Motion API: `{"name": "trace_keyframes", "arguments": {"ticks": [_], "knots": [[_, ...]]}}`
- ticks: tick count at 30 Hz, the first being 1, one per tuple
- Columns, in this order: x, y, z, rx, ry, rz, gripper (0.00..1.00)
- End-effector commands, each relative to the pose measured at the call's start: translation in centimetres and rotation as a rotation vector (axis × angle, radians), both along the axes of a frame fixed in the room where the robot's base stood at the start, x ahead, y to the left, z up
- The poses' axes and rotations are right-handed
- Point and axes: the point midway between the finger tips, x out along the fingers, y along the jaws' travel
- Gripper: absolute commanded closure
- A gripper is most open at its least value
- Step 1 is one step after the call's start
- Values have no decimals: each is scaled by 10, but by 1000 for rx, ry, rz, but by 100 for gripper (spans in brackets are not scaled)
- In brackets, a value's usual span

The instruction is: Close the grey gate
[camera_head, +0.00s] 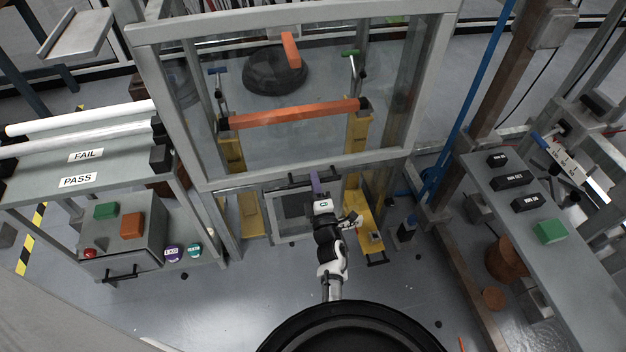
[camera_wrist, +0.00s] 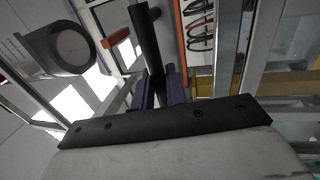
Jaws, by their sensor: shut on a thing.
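The grey gate (camera_head: 290,172) is a large framed clear panel standing in front of the test rig. Its lower rail is above the floor, with an open gap beneath. A black bar handle (camera_head: 297,181) shows just under the lower rail. My gripper (camera_head: 316,181) is at this handle, its purple fingers closed around it. In the wrist view, the purple fingers (camera_wrist: 160,90) sit on both sides of the black bar (camera_wrist: 148,45). The gripper body hides part of the handle.
Behind the gate is an orange bar (camera_head: 295,113) on yellow supports (camera_head: 360,140). At left is a bench with FAIL and PASS labels and a grey button box (camera_head: 125,232). At right, a grey shelf (camera_head: 530,215) carries black blocks and a green one. Floor before the gate looks partly free.

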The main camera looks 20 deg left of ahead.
Motion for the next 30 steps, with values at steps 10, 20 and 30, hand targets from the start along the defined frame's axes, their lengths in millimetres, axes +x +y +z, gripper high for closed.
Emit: {"name": "trace_keyframes", "arguments": {"ticks": [10, 20, 30], "knots": [[0, 0, 0, -1, 1, 0, 68], [0, 0, 4, 0, -1, 1, 68], [0, 1, 75, 0, -6, 2, 68]]}}
